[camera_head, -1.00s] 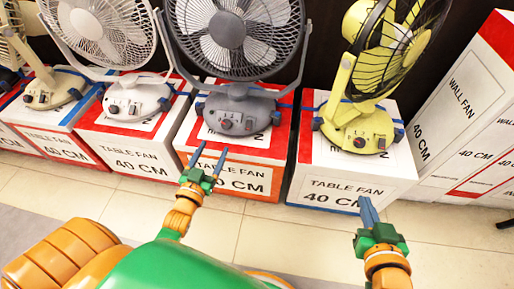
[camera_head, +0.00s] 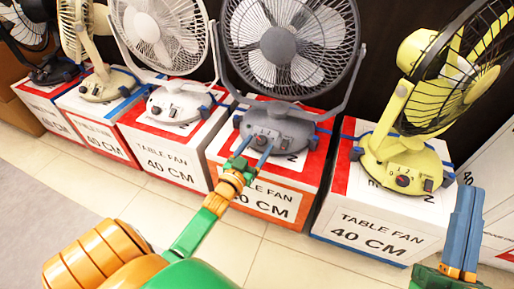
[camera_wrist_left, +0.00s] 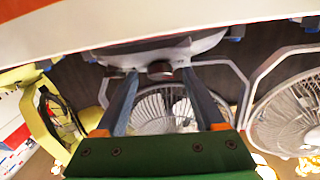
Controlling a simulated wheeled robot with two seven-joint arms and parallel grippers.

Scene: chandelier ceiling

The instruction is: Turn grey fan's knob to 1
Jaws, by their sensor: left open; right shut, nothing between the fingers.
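The grey fan (camera_head: 281,122) stands on a red and white box, with its control base facing me. Its round knob (camera_wrist_left: 160,70) shows dark in the left wrist view, between the two blue fingertips and slightly ahead of them. My left gripper (camera_head: 254,151) is open, with its fingers pointing at the front of the grey base. It also shows in the left wrist view (camera_wrist_left: 158,78), with a gap on both sides of the knob. I cannot read the knob's setting. My right gripper (camera_head: 468,222) is shut and empty at the lower right, in front of the yellow fan's box.
A yellow fan (camera_head: 402,165) stands on a box to the right. A white fan (camera_head: 178,103) and a cream fan (camera_head: 108,85) stand on boxes to the left. The tiled floor (camera_head: 150,195) in front is clear.

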